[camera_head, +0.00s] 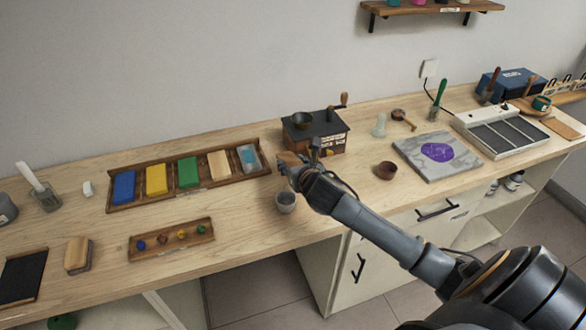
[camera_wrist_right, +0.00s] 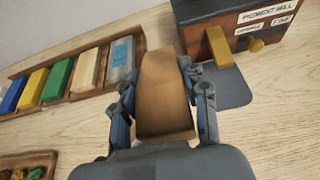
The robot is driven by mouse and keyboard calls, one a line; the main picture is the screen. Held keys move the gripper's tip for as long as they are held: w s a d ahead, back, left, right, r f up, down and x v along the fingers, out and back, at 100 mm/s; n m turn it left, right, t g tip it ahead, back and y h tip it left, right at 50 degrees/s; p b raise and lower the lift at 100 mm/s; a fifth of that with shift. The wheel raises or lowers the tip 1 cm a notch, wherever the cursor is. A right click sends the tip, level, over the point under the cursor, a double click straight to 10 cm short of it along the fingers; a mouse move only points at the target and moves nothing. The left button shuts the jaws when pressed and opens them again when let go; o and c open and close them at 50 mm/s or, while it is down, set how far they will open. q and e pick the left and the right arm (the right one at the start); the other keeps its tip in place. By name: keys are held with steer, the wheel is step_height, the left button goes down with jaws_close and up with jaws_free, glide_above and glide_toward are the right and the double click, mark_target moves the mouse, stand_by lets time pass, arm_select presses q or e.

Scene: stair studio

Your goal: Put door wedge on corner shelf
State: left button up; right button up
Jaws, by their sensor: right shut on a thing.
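My right gripper (camera_head: 298,164) is shut on the door wedge (camera_head: 287,158), a brown tapered wooden block. In the right wrist view the wedge (camera_wrist_right: 163,95) sits between the two fingers, with bench top showing around it. The gripper is over the bench, in front of the pigment mill and to the right of the block tray. A wooden wall shelf (camera_head: 430,7) shows at the top right, cut off by the frame; I cannot tell if it is the corner shelf. My left gripper is not in view.
The pigment mill (camera_head: 327,145) stands just behind the gripper; a tray of coloured blocks (camera_head: 124,208) lies to the left. A brown bowl (camera_head: 385,170) and marble slab (camera_head: 462,166) are to the right.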

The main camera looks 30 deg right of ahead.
steer(key=s+a+r+b, duration=0.1)
steer(key=s+a+r, duration=0.6)
steer(key=s, duration=0.2)
steer(key=s+a+n+y, duration=0.2)
steer(key=s+a, duration=0.3)
steer(key=a, duration=0.5)
steer(key=shift+s+a+r+n+t+y, duration=0.2)
steer(key=shift+s+r+n+t+y, duration=0.1)
steer(key=shift+y, duration=0.2)
steer(key=shift+f, duration=0.2)
